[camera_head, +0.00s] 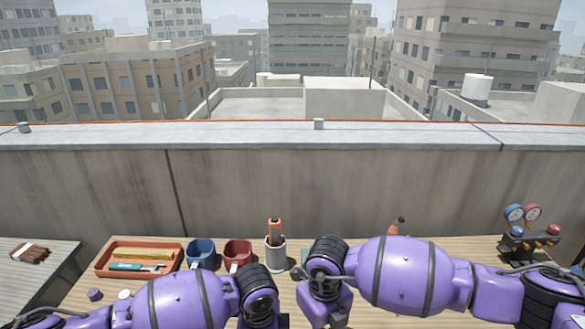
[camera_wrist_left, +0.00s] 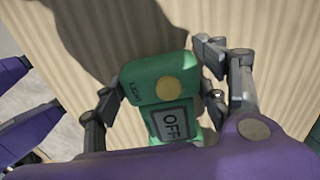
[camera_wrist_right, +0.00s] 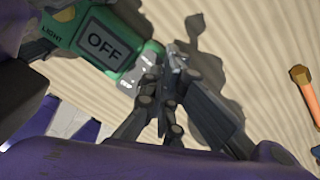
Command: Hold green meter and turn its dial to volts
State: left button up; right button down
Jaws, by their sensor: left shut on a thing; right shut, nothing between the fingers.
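The green meter (camera_wrist_left: 153,82) has a round yellow button, the word LIGHT and a grey screen reading OFF. My left gripper (camera_wrist_left: 160,75) is shut on it, one finger on each side of its body, above the wooden table. In the right wrist view the meter (camera_wrist_right: 62,33) is at upper left, its screen still reading OFF. My right gripper (camera_wrist_right: 174,62) is shut and empty, fingertips close beside the meter's lower end; whether they touch it I cannot tell. In the head view my arms hide the meter.
On the table stand an orange tray (camera_head: 101,267) with a teal-handled wrench, a blue mug (camera_head: 201,252), a red mug (camera_head: 238,253) and a pale cup (camera_head: 275,257) holding an orange tool. A gauge set (camera_head: 528,240) stands at right.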

pick_arm(q)
jog(key=shift+d, duration=0.1)
pick_arm(e)
jog(key=shift+s+d+f, duration=0.1)
jog(key=shift+s, duration=0.05)
jog(key=shift+w+r, duration=0.2)
jog(key=shift+w, duration=0.3)
pick_arm(q)
jog(key=shift+w+a, duration=0.1)
jog(key=shift+a, duration=0.1)
pick_arm(e)
notch_tip(320, 180, up, 6)
jog(key=shift+s+a+f, duration=0.2)
jog(key=shift+a+f, duration=0.1)
jog(key=shift+f, duration=0.6)
jog(key=shift+s+a+f, duration=0.2)
jog(key=shift+a+f, duration=0.05)
jog(key=shift+f, duration=0.7)
jog(key=shift+s+a+f, duration=0.2)
jog(key=shift+a+f, duration=0.1)
jog(key=shift+f, duration=0.6)
pick_arm(q)
jog(key=shift+d, duration=0.1)
pick_arm(e)
jog(key=shift+s+f, duration=0.1)
jog(key=shift+f, duration=0.25)
